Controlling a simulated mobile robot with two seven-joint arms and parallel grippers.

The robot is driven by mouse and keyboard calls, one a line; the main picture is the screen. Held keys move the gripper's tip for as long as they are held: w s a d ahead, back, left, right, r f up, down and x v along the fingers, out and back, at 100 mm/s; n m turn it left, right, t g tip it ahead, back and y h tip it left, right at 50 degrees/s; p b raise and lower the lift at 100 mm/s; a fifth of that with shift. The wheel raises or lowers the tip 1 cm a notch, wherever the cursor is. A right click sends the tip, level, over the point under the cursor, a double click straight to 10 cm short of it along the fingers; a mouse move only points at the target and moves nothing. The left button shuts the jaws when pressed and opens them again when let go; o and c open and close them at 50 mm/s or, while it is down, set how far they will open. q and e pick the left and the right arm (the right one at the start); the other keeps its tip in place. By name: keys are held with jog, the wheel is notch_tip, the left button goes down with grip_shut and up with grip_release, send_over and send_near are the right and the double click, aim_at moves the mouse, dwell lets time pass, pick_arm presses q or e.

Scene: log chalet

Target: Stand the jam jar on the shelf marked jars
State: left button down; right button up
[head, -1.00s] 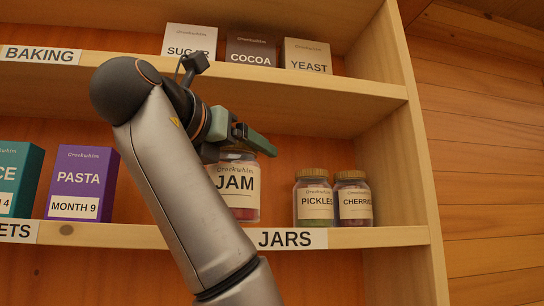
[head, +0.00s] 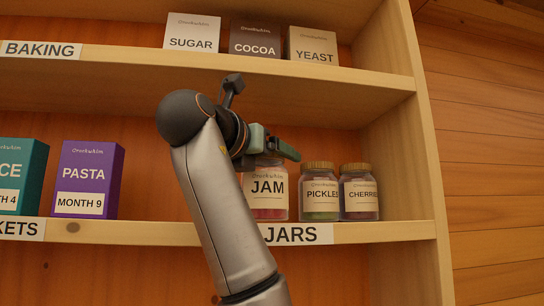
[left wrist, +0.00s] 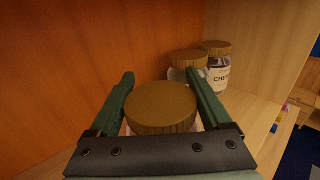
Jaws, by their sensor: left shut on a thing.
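The jam jar (head: 267,198) has a white JAM label and red contents. It is upright in the shelf bay above the JARS label (head: 297,234), left of the pickles jar (head: 320,195). Its base looks level with the shelf board, but I cannot tell whether it rests on it. My left gripper (head: 280,147) is shut around the top of the jam jar. In the left wrist view the gripper's fingers (left wrist: 161,78) lie on either side of the jar's gold lid (left wrist: 162,106). My right gripper is not in view.
A cherries jar (head: 359,194) stands just right of the pickles. The shelf side wall (head: 398,160) is further right. The upper shelf board (head: 340,88) runs above my gripper. A purple pasta box (head: 88,178) is to the left, with free shelf between it and my arm.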

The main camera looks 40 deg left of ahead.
pick_arm(q)
jog(key=shift+f, duration=0.15)
jog(key=shift+c, duration=0.7)
grip_release()
jog(key=shift+o, duration=0.7)
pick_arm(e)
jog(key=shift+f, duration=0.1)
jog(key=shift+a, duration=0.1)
pick_arm(q)
jog(key=shift+r, duration=0.3)
jog(key=b+v, duration=0.3)
jog(key=v, duration=0.9)
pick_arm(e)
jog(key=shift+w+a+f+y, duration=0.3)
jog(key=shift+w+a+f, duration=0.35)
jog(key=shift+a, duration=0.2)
